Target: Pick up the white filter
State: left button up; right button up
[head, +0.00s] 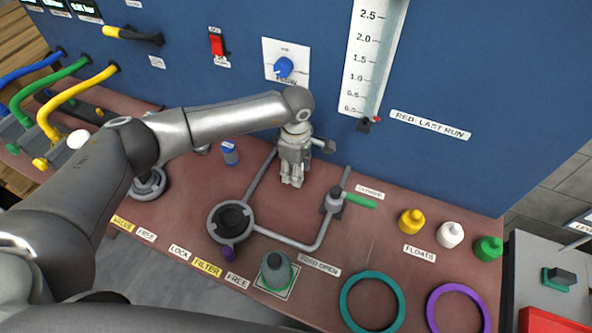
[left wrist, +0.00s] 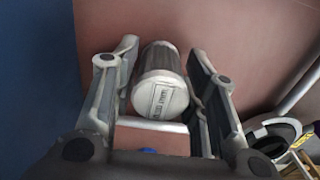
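The white filter (left wrist: 160,93) is a small grey-white cylinder with a pale end that carries a printed label. In the left wrist view it lies between the two fingers of my left gripper (left wrist: 163,75), which are apart on either side of it. A narrow gap seems to show beside it, and I see no clear grip. In the head view my left gripper (head: 291,178) points down over the back of the bench by the blue panel, and the filter is hidden there. My right gripper is in neither view.
The brown bench (head: 345,255) has a round black-centred housing (head: 231,222) with grey pipes. A small blue cylinder (head: 230,153) stands left of my gripper. A green-handled valve (head: 336,202) is close on the right. The blue panel (head: 440,90) rises just behind.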

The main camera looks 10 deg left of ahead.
pick_arm(q)
jog(key=c, duration=0.5)
jog(key=shift+r, duration=0.15)
jog(key=shift+r+b, duration=0.25)
jog(key=shift+b, duration=0.05)
notch_tip(320, 180, up, 2)
jog(key=shift+r+b, duration=0.2)
jog(key=shift+b, duration=0.5)
jog(key=s+d+r+b, duration=0.1)
jog(key=s+d+r, duration=0.1)
jog(key=s+r, duration=0.1)
jog(key=s+d+r+b, duration=0.1)
jog(key=s+d+r, duration=0.1)
jog(key=s, duration=0.3)
jog(key=s+d+r+b, duration=0.1)
jog(key=s+d+r, duration=0.1)
jog(key=s+r, duration=0.2)
jog(key=shift+s+d+r+b, duration=0.25)
jog(key=shift+d+r+b, duration=0.1)
jog(key=shift+r, duration=0.1)
